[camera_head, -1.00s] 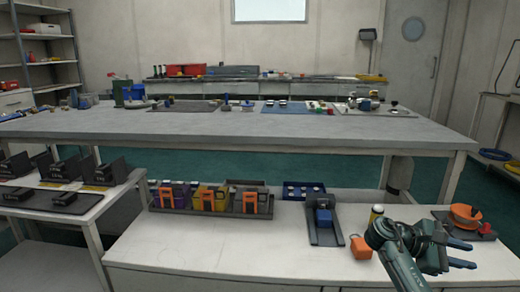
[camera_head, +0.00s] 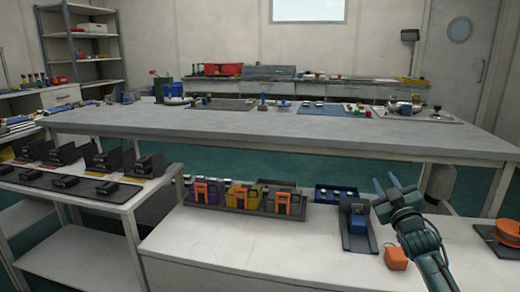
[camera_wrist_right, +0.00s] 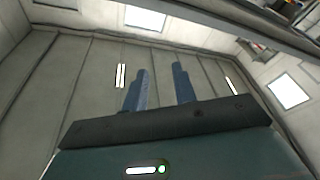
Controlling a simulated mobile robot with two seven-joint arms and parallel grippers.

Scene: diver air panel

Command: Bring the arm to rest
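My right gripper (camera_head: 388,186) is raised above the right part of the front white bench (camera_head: 250,250), with its fingers pointing up. In the right wrist view its two blue fingers (camera_wrist_right: 160,90) stand apart with nothing between them, against the wall and ceiling of the room. It is open and empty. An orange block (camera_head: 396,258) sits on the bench just below and left of my right forearm. My left arm and left gripper are not in the head view.
A dark tray (camera_head: 258,208) holds purple, yellow and grey bins with orange parts. A dark stand with a blue block (camera_head: 357,223) is left of my right gripper. An orange bowl (camera_head: 508,233) lies far right. A long grey table (camera_head: 300,135) stands behind. Black devices fill the left bench.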

